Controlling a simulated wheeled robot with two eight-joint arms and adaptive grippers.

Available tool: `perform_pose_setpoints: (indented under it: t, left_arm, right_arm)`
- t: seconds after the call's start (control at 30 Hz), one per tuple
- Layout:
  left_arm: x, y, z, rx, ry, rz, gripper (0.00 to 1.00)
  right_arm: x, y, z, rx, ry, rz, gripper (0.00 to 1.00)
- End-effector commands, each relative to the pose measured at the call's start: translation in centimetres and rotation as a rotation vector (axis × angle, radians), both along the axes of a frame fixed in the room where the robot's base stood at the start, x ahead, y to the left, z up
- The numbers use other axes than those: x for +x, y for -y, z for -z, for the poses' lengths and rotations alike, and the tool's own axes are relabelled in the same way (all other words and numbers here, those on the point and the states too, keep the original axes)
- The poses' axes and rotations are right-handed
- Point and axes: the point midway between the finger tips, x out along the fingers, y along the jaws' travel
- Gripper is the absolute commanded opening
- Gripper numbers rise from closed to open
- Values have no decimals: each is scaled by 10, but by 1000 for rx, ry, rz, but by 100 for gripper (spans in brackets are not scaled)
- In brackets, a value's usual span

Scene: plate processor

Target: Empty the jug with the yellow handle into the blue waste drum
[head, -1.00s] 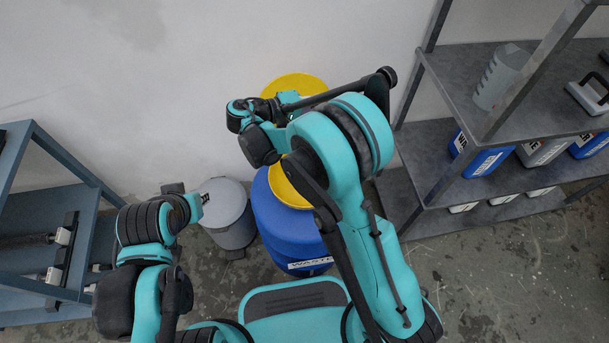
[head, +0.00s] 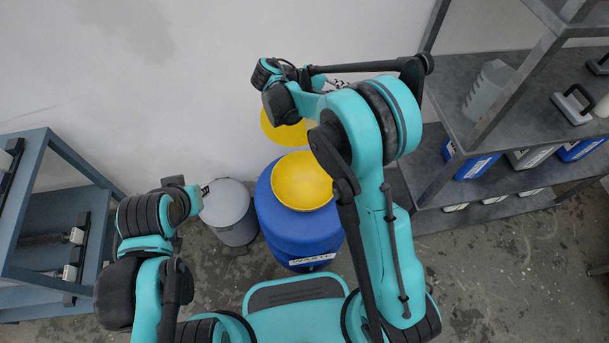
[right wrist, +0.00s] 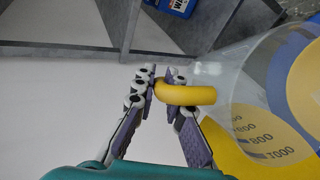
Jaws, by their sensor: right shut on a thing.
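The blue waste drum (head: 300,241) stands on the floor at the centre of the head view, with a yellow funnel (head: 302,182) on top. A yellow round lid (head: 284,135) shows behind it, partly covered by my right arm. In the right wrist view my right gripper (right wrist: 161,82) is shut on the yellow handle (right wrist: 192,94) of the clear jug (right wrist: 245,85). The drum's blue and the yellow funnel show through and beyond the jug. The jug's contents and tilt cannot be told. My left arm is folded at the lower left; its fingers are not clear.
A grey shelf rack (head: 455,75) stands at the right with a clear jug (head: 487,88) and several blue and grey canisters. A grey bin (head: 228,208) stands left of the drum. A blue-grey rack (head: 50,195) is at the far left.

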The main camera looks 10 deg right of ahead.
Motion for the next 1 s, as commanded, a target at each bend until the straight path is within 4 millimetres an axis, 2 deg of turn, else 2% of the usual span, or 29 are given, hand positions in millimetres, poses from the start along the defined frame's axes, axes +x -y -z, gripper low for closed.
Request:
perform_pose_setpoints:
  t: [0.17,0.57,0.7,1.0]
  left_arm:
    - [0,0,-26,0,0,0,19]
    - [0,0,-46,0,0,0,19]
    - [0,0,-64,0,0,0,19]
    - [0,0,-57,0,0,0,19]
  right_arm:
    - [8,12,-15,92,-65,7,0]
    - [37,51,19,462,-331,13,0]
    - [48,65,12,593,-424,15,0]
    - [58,76,45,775,-559,15,0]
